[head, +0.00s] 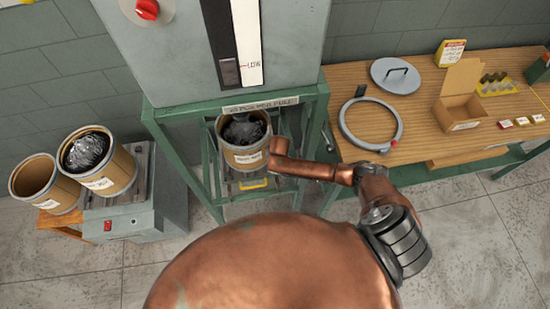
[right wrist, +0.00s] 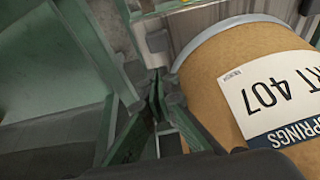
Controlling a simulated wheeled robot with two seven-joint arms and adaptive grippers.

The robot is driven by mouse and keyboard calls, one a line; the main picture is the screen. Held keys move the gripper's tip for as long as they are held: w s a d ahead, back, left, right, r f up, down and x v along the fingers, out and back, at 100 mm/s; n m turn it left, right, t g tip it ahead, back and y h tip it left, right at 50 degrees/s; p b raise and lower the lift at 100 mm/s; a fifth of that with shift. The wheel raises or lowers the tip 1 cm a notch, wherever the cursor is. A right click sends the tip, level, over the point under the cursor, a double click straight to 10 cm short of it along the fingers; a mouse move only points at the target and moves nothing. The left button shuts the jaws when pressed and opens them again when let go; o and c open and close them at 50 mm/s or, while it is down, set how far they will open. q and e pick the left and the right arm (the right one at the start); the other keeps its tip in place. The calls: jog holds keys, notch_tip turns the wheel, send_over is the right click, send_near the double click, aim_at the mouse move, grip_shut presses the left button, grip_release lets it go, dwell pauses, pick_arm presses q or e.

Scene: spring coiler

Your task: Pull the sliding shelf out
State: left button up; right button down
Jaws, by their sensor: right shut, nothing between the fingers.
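A brown drum (head: 243,155) with a white label and dark, shiny contents stands inside the green frame (head: 164,137), under the grey machine. In the right wrist view my right gripper (right wrist: 157,98) is shut and empty, beside the drum (right wrist: 222,85) and close to green frame parts. My left gripper is not in view.
A wooden bench (head: 436,100) at the right holds a grey ring (head: 345,127), a round lid (head: 396,76) and an open carton (head: 461,101). Two more drums stand at the left, one (head: 98,163) on a grey stand. The tiled floor shows between them.

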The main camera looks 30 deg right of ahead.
jog(key=shift+b+x, duration=0.6)
jog(key=shift+x, duration=2.2)
